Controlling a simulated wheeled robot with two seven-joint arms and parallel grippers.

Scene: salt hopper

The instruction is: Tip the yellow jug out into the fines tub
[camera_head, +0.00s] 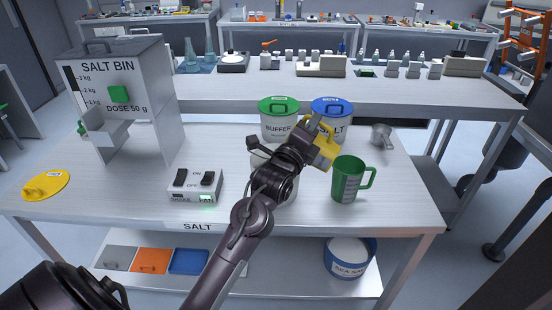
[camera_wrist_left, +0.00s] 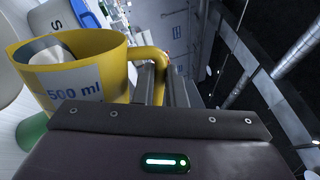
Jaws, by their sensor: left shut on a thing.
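The yellow jug (camera_head: 323,152) is off the table, tilted, beside the blue-lidded tub. My left gripper (camera_head: 318,136) is shut on its handle. In the left wrist view the jug (camera_wrist_left: 112,72) shows a 500 ml label and something grey and whitish inside its mouth; I cannot tell what it is. A pale open-looking tub (camera_head: 260,160) stands behind my left wrist, mostly hidden, so its label and contents do not show. It may be the fines tub. I see no salt stream. My right gripper is out of view.
The green-lidded BUFFER tub (camera_head: 279,122) and blue-lidded salt tub (camera_head: 333,112) stand behind. A green jug (camera_head: 346,181) stands close on the right, with a metal cup (camera_head: 381,135) beyond. A yellow lid (camera_head: 46,186), salt bin (camera_head: 125,85) and switch box (camera_head: 195,187) are left.

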